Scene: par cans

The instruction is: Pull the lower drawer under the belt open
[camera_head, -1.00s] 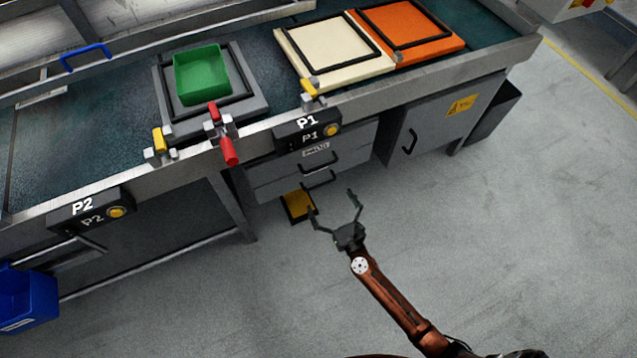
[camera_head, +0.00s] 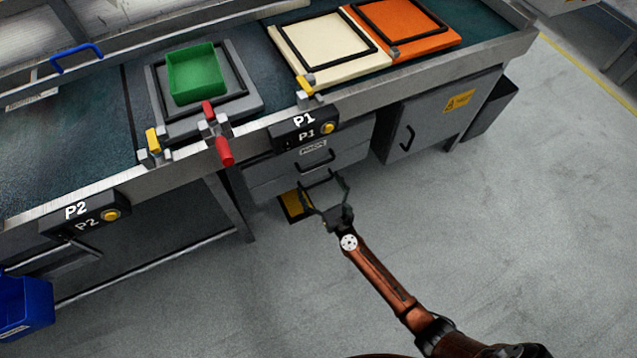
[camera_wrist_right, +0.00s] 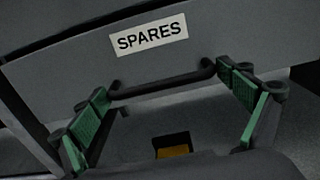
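Two grey drawers sit under the belt below the P1 panel. The lower drawer (camera_head: 271,188) looks shut, and its black bar handle (camera_head: 318,179) is partly overlapped by my right gripper (camera_head: 326,183). In the right wrist view a grey drawer front (camera_wrist_right: 70,82) carries a "SPARES" label (camera_wrist_right: 149,36) with the black handle (camera_wrist_right: 165,86) below it. My right gripper (camera_wrist_right: 163,82) is open there, with green-padded fingers to the left and right of the handle. I cannot tell whether they touch it. My left gripper is out of view.
The upper drawer (camera_head: 345,157) is just above with its own handle. A yellow-and-black item (camera_head: 294,205) lies low beneath the drawers. A grey cabinet (camera_head: 428,115) stands to the right. The floor (camera_head: 470,240) in front is clear.

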